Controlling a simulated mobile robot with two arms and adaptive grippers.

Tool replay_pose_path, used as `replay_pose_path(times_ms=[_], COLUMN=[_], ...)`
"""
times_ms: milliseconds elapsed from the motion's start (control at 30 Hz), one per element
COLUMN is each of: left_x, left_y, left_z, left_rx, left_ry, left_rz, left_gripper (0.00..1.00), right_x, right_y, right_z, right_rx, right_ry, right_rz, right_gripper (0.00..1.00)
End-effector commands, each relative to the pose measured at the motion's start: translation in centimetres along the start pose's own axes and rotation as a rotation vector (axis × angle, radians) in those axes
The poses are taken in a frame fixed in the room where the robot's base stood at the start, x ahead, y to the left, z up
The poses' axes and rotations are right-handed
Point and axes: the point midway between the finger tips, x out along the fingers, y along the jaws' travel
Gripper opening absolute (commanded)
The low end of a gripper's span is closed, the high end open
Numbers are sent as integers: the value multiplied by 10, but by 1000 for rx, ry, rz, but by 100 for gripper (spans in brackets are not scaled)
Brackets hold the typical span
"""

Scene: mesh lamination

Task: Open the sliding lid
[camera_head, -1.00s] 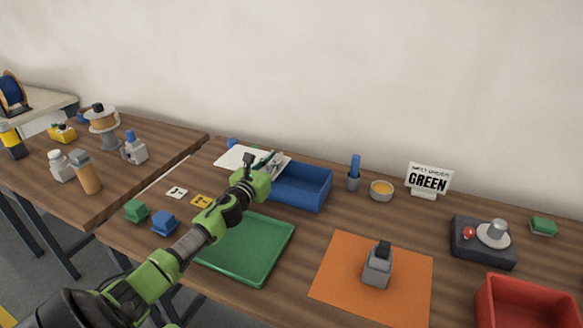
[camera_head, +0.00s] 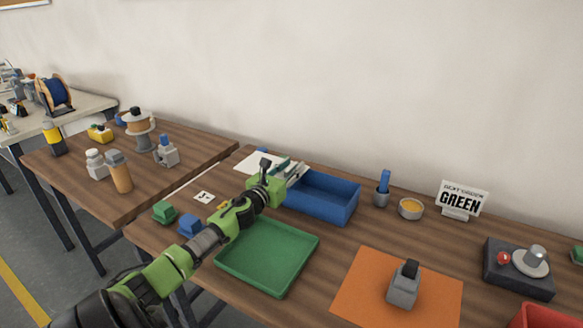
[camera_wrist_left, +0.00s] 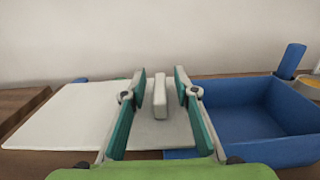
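The blue box (camera_head: 335,208) stands at the back of the table, its inside largely uncovered and empty where I can see it. The white sliding lid (camera_head: 257,161) lies mostly off to the left of the box; it also shows in the left wrist view (camera_wrist_left: 70,115). A small upright handle (camera_wrist_left: 160,98) stands on the lid. My left gripper (camera_head: 292,169) is at the lid, with one finger on each side of the handle. In the left wrist view the fingers (camera_wrist_left: 160,88) are apart, with a gap on both sides of the handle. My right gripper is not in view.
A green tray (camera_head: 268,287) lies in front of the box, with an orange mat (camera_head: 345,305) to its right. A blue-topped holder (camera_head: 382,188) and a small bowl (camera_head: 410,208) stand right of the box. Green (camera_head: 165,212) and blue blocks (camera_head: 190,225) sit near my arm.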

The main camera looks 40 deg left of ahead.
Motion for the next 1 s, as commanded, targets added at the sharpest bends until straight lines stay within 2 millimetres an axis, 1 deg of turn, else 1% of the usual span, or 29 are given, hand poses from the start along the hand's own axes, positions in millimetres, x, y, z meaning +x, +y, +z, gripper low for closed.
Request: replay_pose_path(times_ms=[167,333,800,1000], left_x=[-2,-14,-85,-109], left_y=[0,0,0,0], left_z=[0,-1,-2,-1], left_rx=[0,2,1,-2], left_ry=[0,2,3,2], left_rz=[0,0,0,0], left_gripper=[28,28,28,28], right_x=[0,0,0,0], right_y=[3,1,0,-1], right_z=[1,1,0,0], right_rx=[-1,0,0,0], right_ry=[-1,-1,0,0], right_rz=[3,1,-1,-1], right_gripper=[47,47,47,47])
